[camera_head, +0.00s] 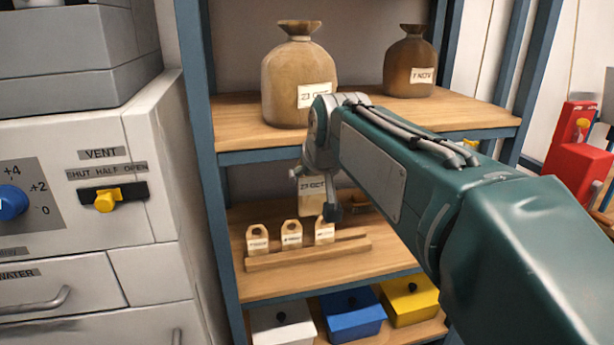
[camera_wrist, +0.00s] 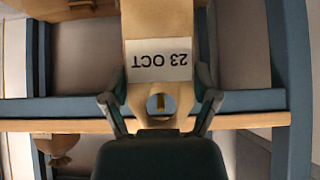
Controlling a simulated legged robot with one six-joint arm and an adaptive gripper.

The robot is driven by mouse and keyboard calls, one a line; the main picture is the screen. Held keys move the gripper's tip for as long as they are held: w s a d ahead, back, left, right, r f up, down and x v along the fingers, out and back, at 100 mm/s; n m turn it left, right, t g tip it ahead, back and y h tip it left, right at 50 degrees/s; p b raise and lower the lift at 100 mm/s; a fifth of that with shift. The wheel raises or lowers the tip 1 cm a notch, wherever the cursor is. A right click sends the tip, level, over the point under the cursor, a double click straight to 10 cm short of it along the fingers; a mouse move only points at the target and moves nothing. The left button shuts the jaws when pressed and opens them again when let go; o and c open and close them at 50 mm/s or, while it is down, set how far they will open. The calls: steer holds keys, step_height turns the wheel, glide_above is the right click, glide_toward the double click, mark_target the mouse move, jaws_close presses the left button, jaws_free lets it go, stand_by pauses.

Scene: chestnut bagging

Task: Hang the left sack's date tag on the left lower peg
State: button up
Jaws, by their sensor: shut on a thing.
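My gripper (camera_head: 316,192) is shut on a pale wooden date tag (camera_head: 312,183) reading 23 OCT, in front of the shelf unit below the upper shelf edge. In the wrist view my gripper (camera_wrist: 160,90) has a finger against each side of the tag (camera_wrist: 160,48), whose lettering appears upside down. A small brass-coloured thing shows through the tag's round hole; I cannot tell whether it is a peg or whether it passes through. The left sack (camera_head: 285,80), tan and tied, stands on the upper shelf with a 23 OCT label. The lower pegs are not clearly visible.
A darker sack (camera_head: 408,65) stands right on the upper shelf (camera_head: 400,117). Below, several small tags stand in a wooden rack (camera_head: 310,253) on the middle shelf. White, blue (camera_head: 350,318) and yellow boxes sit lowest. A grey machine (camera_head: 90,190) borders the left.

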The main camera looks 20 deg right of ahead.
steer(key=w, duration=0.1)
steer(key=w+f, duration=0.1)
steer(key=w, duration=0.1)
steer(key=shift+f, duration=0.2)
stand_by(0.7)
steer(key=shift+f, duration=0.1)
stand_by(0.4)
steer(key=o, duration=1.1)
steer(key=shift+s, duration=0.15)
steer(key=s, duration=1.2)
steer(key=shift+s, duration=0.4)
stand_by(0.5)
